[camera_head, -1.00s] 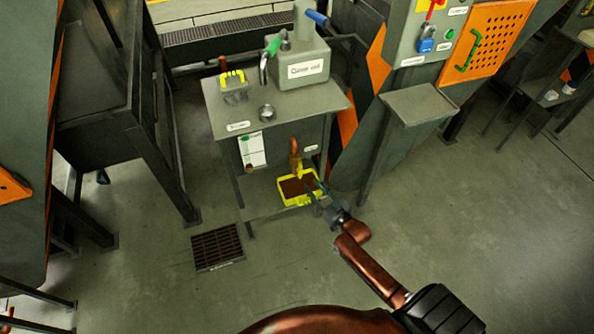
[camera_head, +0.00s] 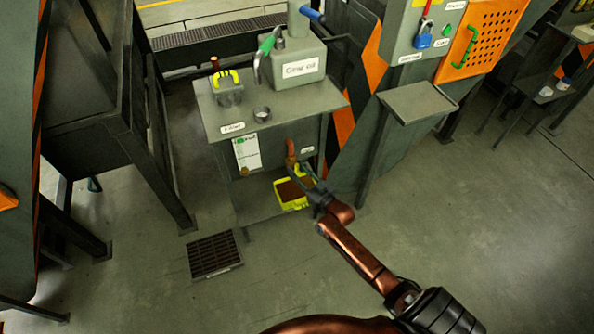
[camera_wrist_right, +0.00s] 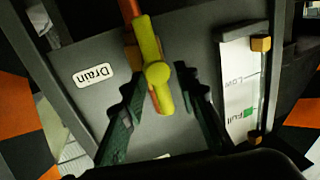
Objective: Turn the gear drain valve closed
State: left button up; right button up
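The gear drain valve has a yellow handle with a round hub (camera_wrist_right: 158,73) and an orange pipe (camera_wrist_right: 131,10) in the right wrist view. The handle looks lengthwise with the pipe. In the head view the orange drain pipe (camera_head: 291,149) comes out of the gear box front, and the valve is partly hidden by my right gripper (camera_head: 311,178). My right gripper (camera_wrist_right: 160,98) is open, with one green finger on each side of the handle's lower part; I cannot tell whether either touches it. A "Drain" label (camera_wrist_right: 94,75) is beside the valve. My left gripper is not in view.
A yellow tray (camera_head: 281,193) with brown contents is below the drain. A level gauge card (camera_head: 247,153) is on the same front. A floor grate (camera_head: 214,254) lies in front.

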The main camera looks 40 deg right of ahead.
jog(key=shift+c, duration=0.3)
grip_shut()
